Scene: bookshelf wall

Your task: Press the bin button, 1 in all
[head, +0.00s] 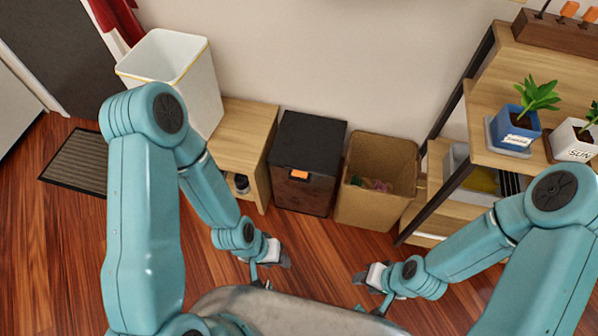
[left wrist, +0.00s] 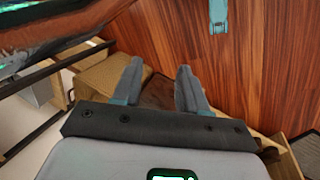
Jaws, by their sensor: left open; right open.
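The bin (head: 304,195) is a dark box with a black lid, standing on the floor against the wall in the head view. An orange button (head: 299,174) sits on the upper part of its front face. My left gripper (head: 274,268) is open and empty, in front of and below the bin in the picture, apart from it. Its two fingers (left wrist: 160,85) show in the left wrist view, with a dark patch, perhaps the bin, between them. My right gripper (head: 366,289) is open and empty, to the right of the left one and apart from the bin.
A brown cardboard box (head: 376,180) stands close to the bin's right. A wooden bench (head: 240,135) is at its left, with a white container (head: 170,75) on it. A shelf (head: 487,85) with potted plants stands at the right. The wooden floor before the bin is clear.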

